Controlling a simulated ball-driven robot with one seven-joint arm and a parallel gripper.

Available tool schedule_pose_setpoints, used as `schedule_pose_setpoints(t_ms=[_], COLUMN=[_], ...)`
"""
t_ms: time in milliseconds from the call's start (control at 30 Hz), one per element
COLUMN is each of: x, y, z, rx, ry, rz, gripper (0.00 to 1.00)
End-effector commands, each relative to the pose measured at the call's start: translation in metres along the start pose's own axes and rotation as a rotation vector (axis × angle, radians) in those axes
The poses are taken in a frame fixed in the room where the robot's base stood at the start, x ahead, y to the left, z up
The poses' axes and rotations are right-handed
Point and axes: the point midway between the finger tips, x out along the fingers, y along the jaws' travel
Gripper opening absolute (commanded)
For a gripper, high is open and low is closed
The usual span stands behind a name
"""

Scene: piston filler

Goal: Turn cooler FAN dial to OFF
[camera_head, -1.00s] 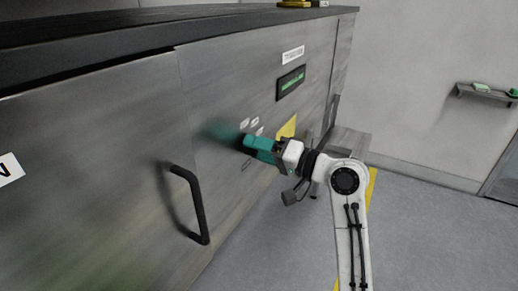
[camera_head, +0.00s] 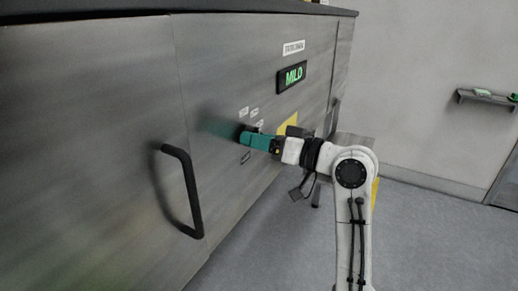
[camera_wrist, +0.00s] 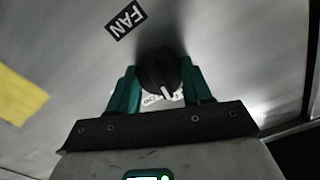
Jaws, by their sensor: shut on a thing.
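The FAN dial (camera_wrist: 158,68) is a round black knob with a white pointer line, on the grey panel in the wrist view. Its pointer aims toward the picture's bottom, slightly right. A black FAN label (camera_wrist: 125,20) is above left of it. White scale lettering by the knob is partly covered and unreadable. My gripper (camera_head: 246,138), with teal fingers, is shut on the dial, one finger on each side. In the head view the fingers mostly hide the dial. A display (camera_head: 292,76) above reads MILD in green.
A black door handle (camera_head: 186,190) sticks out left of my gripper. Small white labels (camera_head: 249,112) are just above it. A yellow patch (camera_head: 288,123) is on the panel at right. A wall shelf (camera_head: 486,98) stands far right, with open floor below.

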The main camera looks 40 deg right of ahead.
Motion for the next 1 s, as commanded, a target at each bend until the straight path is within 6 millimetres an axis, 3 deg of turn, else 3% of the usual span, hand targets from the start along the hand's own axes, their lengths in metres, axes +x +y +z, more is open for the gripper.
schedule_pose_setpoints(t_ms=[333,867,900,1000], x=[-0.0002,-0.0002,-0.0002,-0.0002], y=[0.0015,0.0011,0.0011,0.0011], z=[0.0016,0.0008,0.0008,0.0007], rx=[-0.146,-0.173,-0.173,-0.172], ry=[-0.002,-0.003,-0.003,-0.003], rz=[0.001,0.002,0.002,0.002], gripper=[0.19,0.19,0.51,0.61])
